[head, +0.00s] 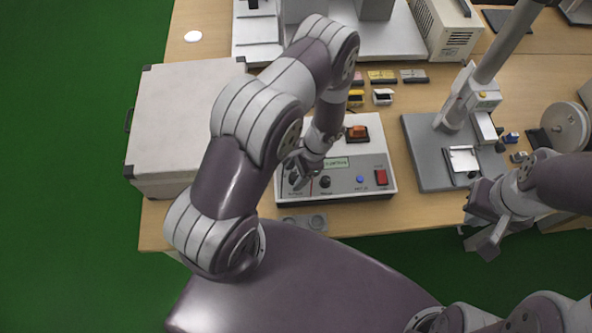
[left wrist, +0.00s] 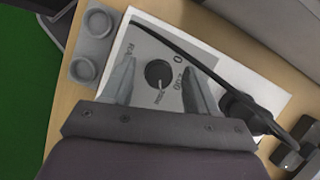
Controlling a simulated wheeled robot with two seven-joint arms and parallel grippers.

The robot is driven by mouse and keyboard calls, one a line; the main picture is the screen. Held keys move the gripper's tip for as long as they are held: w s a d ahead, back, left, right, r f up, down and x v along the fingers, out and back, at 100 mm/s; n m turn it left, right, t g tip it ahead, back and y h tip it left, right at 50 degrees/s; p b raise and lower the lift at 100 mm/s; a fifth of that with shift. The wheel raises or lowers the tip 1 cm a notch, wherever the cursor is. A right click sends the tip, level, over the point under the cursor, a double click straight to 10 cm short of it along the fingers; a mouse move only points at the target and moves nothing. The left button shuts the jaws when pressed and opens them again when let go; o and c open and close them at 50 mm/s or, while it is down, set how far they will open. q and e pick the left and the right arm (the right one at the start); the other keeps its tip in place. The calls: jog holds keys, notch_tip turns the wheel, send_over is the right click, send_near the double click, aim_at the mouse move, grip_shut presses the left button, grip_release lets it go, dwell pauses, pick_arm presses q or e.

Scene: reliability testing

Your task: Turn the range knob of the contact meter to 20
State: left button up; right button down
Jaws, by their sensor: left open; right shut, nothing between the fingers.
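In the left wrist view, a round dark knob (left wrist: 158,73) lies between the two spread fingers of my left gripper (left wrist: 157,88), with a gap on each side. Printed marks surround the knob; I cannot surely read its setting. Another dark knob (head: 325,181) sits to the right. My right gripper (head: 482,222) is shut and empty, off the table's front edge.
A dark cable (left wrist: 180,52) crosses the panel beside the knob in the left wrist view. A grey two-cup holder (head: 305,221) stands before the meter. A large pale case (head: 180,115) is at the left, and a grey stand base (head: 432,160) is at the right.

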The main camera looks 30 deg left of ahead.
pick_arm(q)
jog(key=shift+w, duration=0.1)
jog(key=shift+d, duration=0.1)
jog(key=c, duration=1)
